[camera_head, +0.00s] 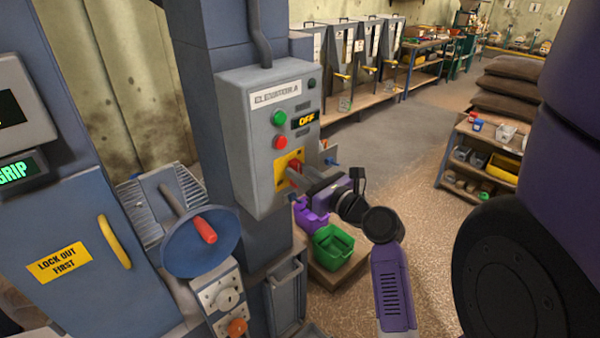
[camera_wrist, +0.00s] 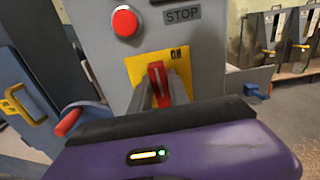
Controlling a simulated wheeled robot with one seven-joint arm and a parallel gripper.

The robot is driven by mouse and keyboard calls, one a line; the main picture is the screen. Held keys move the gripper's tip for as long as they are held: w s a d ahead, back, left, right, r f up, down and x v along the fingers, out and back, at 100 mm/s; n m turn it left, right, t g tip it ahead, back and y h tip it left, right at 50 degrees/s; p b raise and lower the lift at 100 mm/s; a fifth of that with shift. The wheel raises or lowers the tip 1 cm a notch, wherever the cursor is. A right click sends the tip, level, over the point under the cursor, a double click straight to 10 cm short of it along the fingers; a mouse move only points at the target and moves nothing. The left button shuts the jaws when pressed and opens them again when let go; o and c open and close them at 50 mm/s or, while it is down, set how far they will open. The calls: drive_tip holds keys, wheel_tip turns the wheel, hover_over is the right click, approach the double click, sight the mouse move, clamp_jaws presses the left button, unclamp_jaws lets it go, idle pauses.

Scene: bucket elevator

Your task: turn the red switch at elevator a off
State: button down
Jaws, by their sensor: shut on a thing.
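The red switch (camera_head: 293,166) sits on a yellow plate (camera_head: 281,180) low on the box. My gripper (camera_head: 290,172) reaches it from the right, its jaws on the switch. In the wrist view the red switch (camera_wrist: 157,80) stands upright between my two fingers (camera_wrist: 162,88), on the yellow plate (camera_wrist: 138,68) marked ON at its top. The plate's lower part is hidden.
A blue handwheel (camera_head: 200,242) with a red handle stands left of the box. A blue cabinet (camera_head: 75,200) has a yellow handle. Purple (camera_head: 310,215) and green (camera_head: 333,246) bins sit below my gripper. A shelf (camera_head: 470,160) stands at right; open floor lies between.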

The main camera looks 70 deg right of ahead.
drive_tip(key=n+b, duration=0.1)
drive_tip(key=n, duration=0.4)
drive_tip(key=n+b, duration=0.1)
drive_tip(key=n, duration=0.5)
drive_tip(key=a+f+n+b, duration=0.1)
drive_tip(key=n+b, duration=0.1)
drive_tip(key=n, duration=0.4)
drive_tip(key=shift+w+f, duration=0.1)
drive_tip(key=shift+w, duration=0.25)
drive_tip(key=shift+n, duration=0.5)
drive_tip(key=c, duration=1.2)
unclamp_jaws()
drive_tip(key=shift+c, duration=0.2)
